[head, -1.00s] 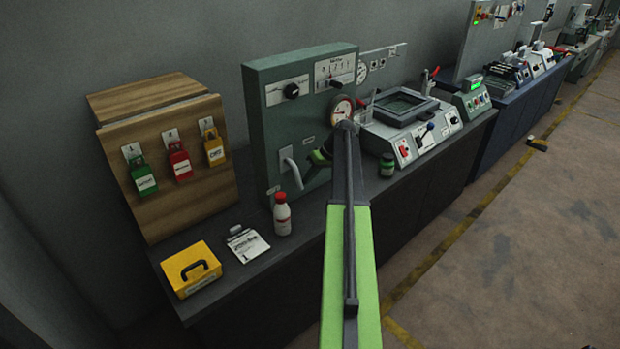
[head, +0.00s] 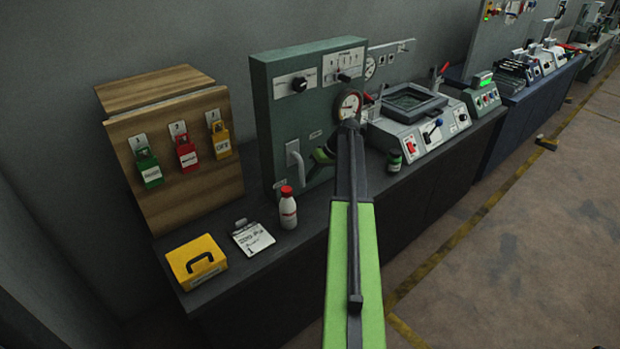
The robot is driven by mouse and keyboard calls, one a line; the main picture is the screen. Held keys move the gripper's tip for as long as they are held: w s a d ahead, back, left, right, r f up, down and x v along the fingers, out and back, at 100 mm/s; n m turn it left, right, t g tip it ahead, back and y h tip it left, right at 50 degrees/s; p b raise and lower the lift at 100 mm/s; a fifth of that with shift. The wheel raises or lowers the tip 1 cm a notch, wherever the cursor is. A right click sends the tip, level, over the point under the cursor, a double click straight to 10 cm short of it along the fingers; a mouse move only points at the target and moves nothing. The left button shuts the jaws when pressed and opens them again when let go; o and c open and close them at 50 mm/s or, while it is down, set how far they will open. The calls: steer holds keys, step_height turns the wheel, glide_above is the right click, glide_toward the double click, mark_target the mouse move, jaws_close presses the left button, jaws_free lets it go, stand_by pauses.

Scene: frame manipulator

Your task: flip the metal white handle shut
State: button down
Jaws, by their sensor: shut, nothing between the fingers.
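The metal white handle (head: 295,156) is a bent light-coloured lever low on the front of the green panel box (head: 283,121). It comes out near the panel's left side and its end points down. My gripper (head: 310,176), dark with a green part behind it, is just right of the handle's lower end. It is shut and holds nothing. I cannot tell whether the fingertips touch the handle. My arm hides part of the panel's right side and the bench behind it.
A white bottle with a red cap (head: 288,208) stands on the bench below the handle. A clipboard (head: 252,237) and a yellow case (head: 196,262) lie further left. A wooden lock board (head: 178,206) stands left of the panel. A small dark jar (head: 394,161) is right of my arm.

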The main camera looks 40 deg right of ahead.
steer(key=s+d, duration=0.2)
steer(key=d, duration=0.4)
steer(key=s+d, duration=0.3)
steer(key=d, duration=0.4)
steer(key=shift+s+r+p, duration=0.25)
steer(key=shift+r+p, duration=0.2)
